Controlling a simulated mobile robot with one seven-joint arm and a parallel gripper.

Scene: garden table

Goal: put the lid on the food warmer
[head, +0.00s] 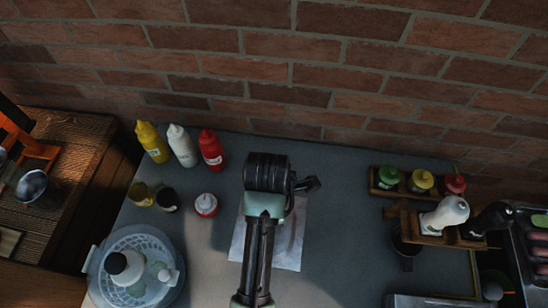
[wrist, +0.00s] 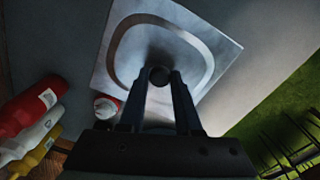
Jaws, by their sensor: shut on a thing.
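The lid is a square, pale metal plate with a rounded ridge and a dark round knob (wrist: 158,74). In the wrist view the lid (wrist: 222,48) lies just beyond the fingers, and my gripper (wrist: 159,82) is shut on its knob. In the head view the lid (head: 288,245) shows beside and under my arm, over the grey counter; my arm hides its middle and my fingers. Whether the lid touches the counter is unclear. A metal container with sausages (head: 541,252), probably the food warmer, is cut off at the right edge.
A round translucent basket (head: 171,292) is front left. A wooden rack (head: 403,228) with bottles stands on the right. A brick wall (head: 300,75) closes the back.

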